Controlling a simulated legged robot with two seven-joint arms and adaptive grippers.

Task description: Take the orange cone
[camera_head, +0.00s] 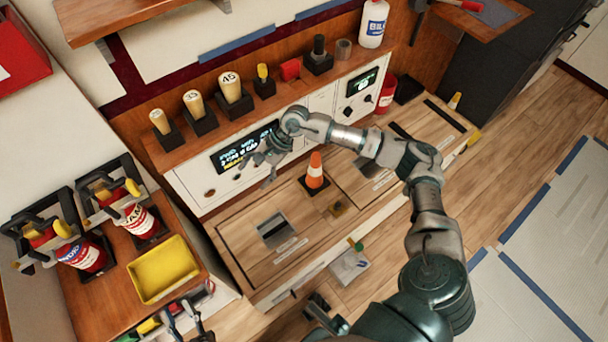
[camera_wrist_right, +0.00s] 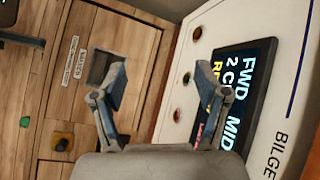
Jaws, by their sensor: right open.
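The orange cone (camera_head: 315,172) has a white band and a dark base. It stands upright on the wooden bench top (camera_head: 240,215) in the head view, and I do not see it in the wrist view. My right gripper (camera_head: 257,170) is open and empty, left of the cone and apart from it, in front of the panel display. Its two fingers (camera_wrist_right: 162,82) stand wide apart in the wrist view with nothing between them.
A white control panel (camera_head: 202,187) rises behind the bench. Wooden-handled stamps, including one marked 45 (camera_head: 231,88), stand on its ledge with a white bottle (camera_head: 373,24). A yellow tray (camera_head: 164,270) and fire extinguishers (camera_head: 82,255) are at left. Bare bench lies left of the cone.

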